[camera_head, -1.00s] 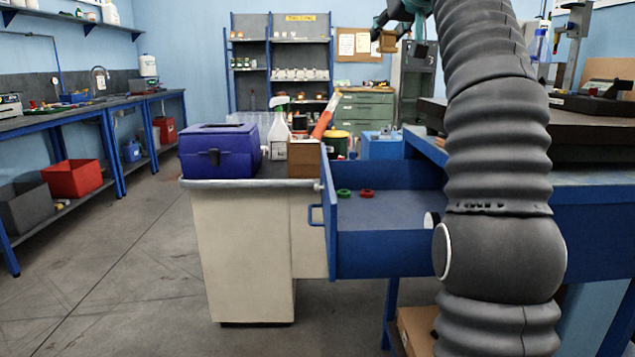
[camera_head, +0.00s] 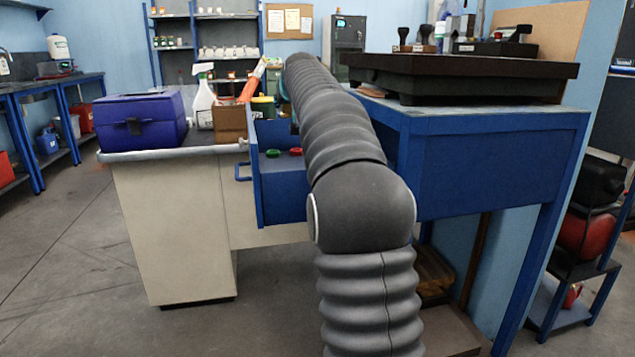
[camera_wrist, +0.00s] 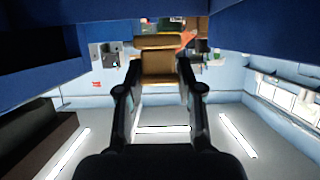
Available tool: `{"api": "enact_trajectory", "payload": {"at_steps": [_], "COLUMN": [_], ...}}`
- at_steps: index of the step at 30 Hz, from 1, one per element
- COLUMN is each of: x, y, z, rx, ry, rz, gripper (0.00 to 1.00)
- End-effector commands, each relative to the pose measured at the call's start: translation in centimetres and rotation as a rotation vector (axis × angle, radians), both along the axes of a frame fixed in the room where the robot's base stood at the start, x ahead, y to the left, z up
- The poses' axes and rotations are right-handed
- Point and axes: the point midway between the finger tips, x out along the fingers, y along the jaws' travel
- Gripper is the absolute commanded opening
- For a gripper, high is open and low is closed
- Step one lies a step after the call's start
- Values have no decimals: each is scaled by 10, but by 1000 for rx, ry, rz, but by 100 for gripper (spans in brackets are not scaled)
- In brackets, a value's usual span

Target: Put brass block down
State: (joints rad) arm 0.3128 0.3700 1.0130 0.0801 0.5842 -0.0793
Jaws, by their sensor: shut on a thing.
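In the wrist view, the brass block (camera_wrist: 160,67) sits between the two fingers of my gripper (camera_wrist: 158,72), which is shut on it. The room appears upside down there, with ceiling lights below the block. Blue panels fill the top of that view, close to the block; I cannot tell whether it touches them. In the head view, my arm hides the gripper and the block. An open blue drawer (camera_head: 283,191) sticks out from the blue bench, partly behind my arm. A green ring (camera_head: 272,153) and a red ring (camera_head: 296,151) show in it.
A blue-purple box (camera_head: 140,122), a spray bottle (camera_head: 203,103) and a brown box (camera_head: 229,123) stand on the cream cabinet left of the drawer. A dark surface plate (camera_head: 450,75) with stamp-like tools lies on the bench (camera_head: 490,160) at right. Floor at left is clear.

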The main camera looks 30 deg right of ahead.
Motion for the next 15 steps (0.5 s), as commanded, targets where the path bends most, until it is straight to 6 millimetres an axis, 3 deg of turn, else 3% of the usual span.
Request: {"api": "enact_trajectory", "payload": {"at_steps": [15], "x": [4], "y": [-6], "z": [-79], "rx": [-6], "ry": [-1], "rz": [-13], "gripper": [0]}}
